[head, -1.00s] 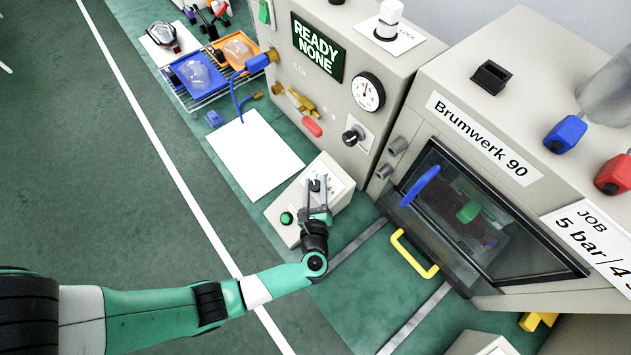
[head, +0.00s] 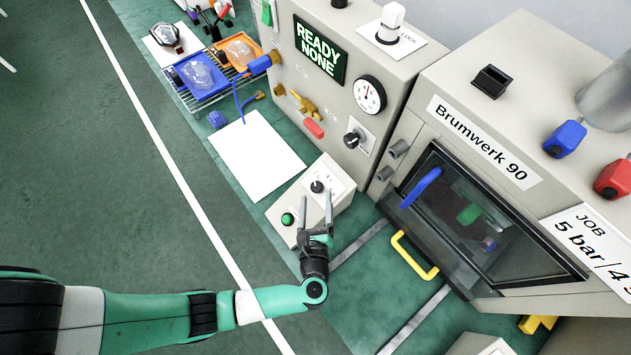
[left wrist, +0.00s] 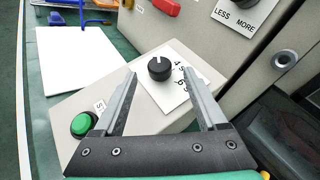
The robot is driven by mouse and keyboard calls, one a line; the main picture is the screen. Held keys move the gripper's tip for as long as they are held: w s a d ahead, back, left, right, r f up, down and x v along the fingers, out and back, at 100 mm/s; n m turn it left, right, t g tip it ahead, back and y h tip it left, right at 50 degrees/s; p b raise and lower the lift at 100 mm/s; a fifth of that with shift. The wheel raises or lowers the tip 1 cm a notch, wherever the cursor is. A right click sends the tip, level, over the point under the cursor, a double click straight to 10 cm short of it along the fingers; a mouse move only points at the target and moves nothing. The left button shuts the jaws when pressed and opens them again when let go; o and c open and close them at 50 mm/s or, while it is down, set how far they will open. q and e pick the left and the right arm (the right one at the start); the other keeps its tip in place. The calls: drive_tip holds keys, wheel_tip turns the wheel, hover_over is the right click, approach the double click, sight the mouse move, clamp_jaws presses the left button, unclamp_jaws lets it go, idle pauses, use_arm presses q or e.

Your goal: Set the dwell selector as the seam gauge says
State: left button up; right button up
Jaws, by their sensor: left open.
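The black selector knob (head: 317,187) sits on a white numbered plate on top of a low beige box (head: 285,207). In the left wrist view the knob (left wrist: 159,68) has a white mark toward its far edge; numbers lie to its right, partly behind a finger. I cannot read which number the mark meets. My left gripper (head: 316,197) is open and empty, its fingers pointing toward the knob. In the head view the fingertips are just short of it, apart from it. No thing labelled as a seam gauge can be made out. My right gripper is not in view.
A green button (head: 287,219) is on the same box. Behind stands a panel with a READY NONE display (head: 320,49), a round dial (head: 369,95) and another black knob (head: 353,138). The Brumwerk 90 machine (head: 484,140) with its yellow handle (head: 414,255) is right. A white sheet (head: 256,157) lies left.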

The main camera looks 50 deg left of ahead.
use_arm(q)
drive_tip(key=v, duration=0.6)
drive_tip(key=shift+s, duration=0.15)
idle(0.4)
